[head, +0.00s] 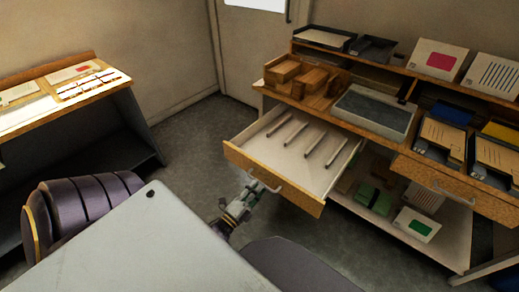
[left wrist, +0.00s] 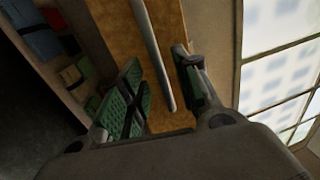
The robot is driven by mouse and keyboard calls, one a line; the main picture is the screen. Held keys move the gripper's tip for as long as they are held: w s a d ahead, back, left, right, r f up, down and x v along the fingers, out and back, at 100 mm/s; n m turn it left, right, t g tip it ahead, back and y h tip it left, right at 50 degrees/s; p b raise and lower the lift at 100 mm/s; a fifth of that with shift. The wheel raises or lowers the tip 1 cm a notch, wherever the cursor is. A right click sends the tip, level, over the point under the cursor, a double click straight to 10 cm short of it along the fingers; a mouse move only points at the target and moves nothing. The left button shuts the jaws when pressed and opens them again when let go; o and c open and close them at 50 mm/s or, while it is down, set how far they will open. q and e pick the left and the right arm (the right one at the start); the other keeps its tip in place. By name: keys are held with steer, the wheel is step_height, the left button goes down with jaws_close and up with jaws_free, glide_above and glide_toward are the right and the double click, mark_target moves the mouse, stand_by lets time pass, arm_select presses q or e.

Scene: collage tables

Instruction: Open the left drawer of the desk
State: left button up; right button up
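The desk (head: 345,132) stands at the right in the head view. Its left drawer (head: 283,139) is pulled well out, showing a pale inside with several thin dividers. A metal bar handle (head: 265,182) is on the wooden front; it also shows in the left wrist view (left wrist: 153,50). My left gripper (head: 251,191) is at this handle, low in front of the drawer. In the left wrist view its green-padded fingers (left wrist: 165,90) are apart, with the handle bar between them and a visible gap to the fingers. My right gripper is in neither view.
Wooden blocks (head: 302,78) and a grey tray (head: 372,112) are on the desk top. The right drawer (head: 440,181) looks shut. Boxes lie on the shelf (head: 385,235) below. Another desk (head: 75,95) stands at the left. Floor (head: 190,140) between the desks is clear.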

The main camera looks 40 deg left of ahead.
arm_select(q)
steer(key=s+f, duration=0.2)
steer(key=s, duration=0.7)
steer(key=shift+s, duration=0.3)
stand_by(0.5)
